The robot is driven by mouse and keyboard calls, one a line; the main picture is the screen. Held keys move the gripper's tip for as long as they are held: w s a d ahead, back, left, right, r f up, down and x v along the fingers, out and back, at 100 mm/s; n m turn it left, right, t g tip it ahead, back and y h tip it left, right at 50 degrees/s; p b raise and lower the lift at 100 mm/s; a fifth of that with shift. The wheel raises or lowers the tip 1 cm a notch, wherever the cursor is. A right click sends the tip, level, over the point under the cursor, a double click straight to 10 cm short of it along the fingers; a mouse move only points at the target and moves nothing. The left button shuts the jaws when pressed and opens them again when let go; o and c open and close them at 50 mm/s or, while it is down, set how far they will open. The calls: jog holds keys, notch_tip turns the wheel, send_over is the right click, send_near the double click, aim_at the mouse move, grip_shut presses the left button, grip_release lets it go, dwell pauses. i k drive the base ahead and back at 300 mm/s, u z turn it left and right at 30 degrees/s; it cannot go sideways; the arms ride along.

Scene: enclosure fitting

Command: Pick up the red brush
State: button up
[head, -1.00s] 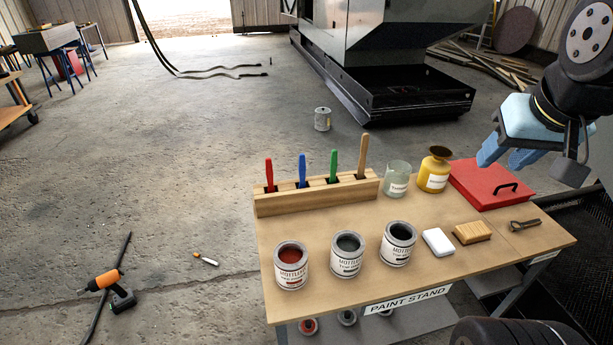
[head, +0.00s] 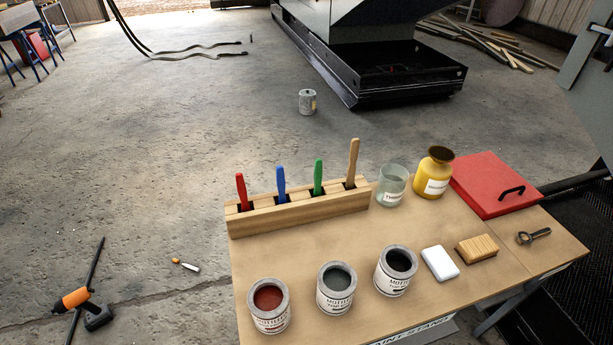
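The red brush (head: 241,190) stands handle up in the leftmost slot of a wooden holder (head: 300,211) at the back left of the paint stand. Only its red handle shows; its lower end is hidden in the holder. A blue (head: 281,184), a green (head: 318,177) and a plain wooden handle (head: 352,163) stand in the slots to its right. My gripper is out of the picture.
Three open paint cans (head: 269,306) stand along the front of the stand (head: 330,248). A glass jar (head: 392,185), yellow bottle (head: 433,173) and red case (head: 495,184) stand at the back right. A white block (head: 440,262) and wooden block (head: 476,249) lie nearer. Floor left of the stand is mostly clear.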

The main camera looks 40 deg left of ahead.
aim_at(243, 190)
jog(key=u, duration=0.45)
jog(key=i, duration=0.1)
jog(key=z, duration=1.15)
jog(key=k, duration=2.45)
jog(key=u, duration=2)
jog(key=i, duration=1)
jog(key=u, duration=0.05)
